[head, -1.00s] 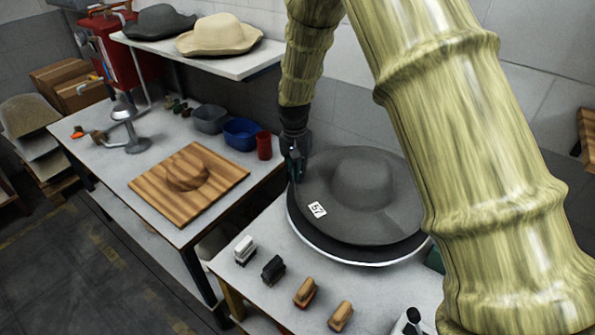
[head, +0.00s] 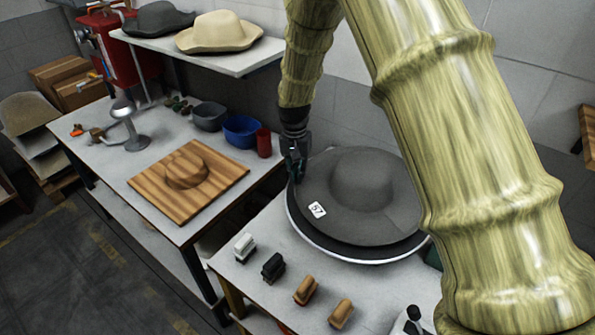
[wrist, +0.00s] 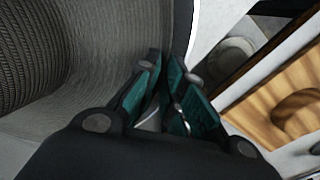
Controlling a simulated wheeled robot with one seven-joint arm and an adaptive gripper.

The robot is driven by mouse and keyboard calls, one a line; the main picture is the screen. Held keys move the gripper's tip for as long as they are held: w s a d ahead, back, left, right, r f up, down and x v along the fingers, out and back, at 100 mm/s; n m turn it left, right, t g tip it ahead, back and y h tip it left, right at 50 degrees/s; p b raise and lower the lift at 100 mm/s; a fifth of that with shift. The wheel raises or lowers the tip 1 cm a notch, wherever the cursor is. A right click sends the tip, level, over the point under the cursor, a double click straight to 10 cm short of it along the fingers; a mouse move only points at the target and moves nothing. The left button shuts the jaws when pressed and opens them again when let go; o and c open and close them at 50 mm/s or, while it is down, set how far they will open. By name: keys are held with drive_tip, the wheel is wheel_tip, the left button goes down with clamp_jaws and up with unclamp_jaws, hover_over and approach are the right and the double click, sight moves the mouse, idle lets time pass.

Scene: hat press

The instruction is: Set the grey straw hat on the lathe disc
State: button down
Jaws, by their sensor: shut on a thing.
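The grey straw hat (head: 362,190), with a white "57" label on its brim, lies crown up over the lathe disc (head: 330,248). The disc is dark with a pale rim, which shows past the brim at the front and left. My gripper (head: 296,172) is at the left edge of the brim, shut on it. In the wrist view the teal-padded fingers (wrist: 172,100) meet at the edge of the hat's ribbed brim (wrist: 115,55). I cannot tell whether the brim touches the disc all round. My arm hides the right side of the hat.
Several brushes (head: 306,290) stand along the front of the disc's table. The left table holds a wooden hat block (head: 187,172), a blue bowl (head: 242,132), a grey bowl (head: 208,116) and a red cup (head: 264,144). A shelf above bears a cream hat (head: 218,33) and a dark hat (head: 158,19).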

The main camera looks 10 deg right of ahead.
drive_tip(key=shift+f, duration=0.15)
drive_tip(key=c, duration=1.5)
unclamp_jaws()
drive_tip(key=shift+o, duration=0.2)
wheel_tip(320, 180, up, 12)
drive_tip(key=shift+a, duration=0.2)
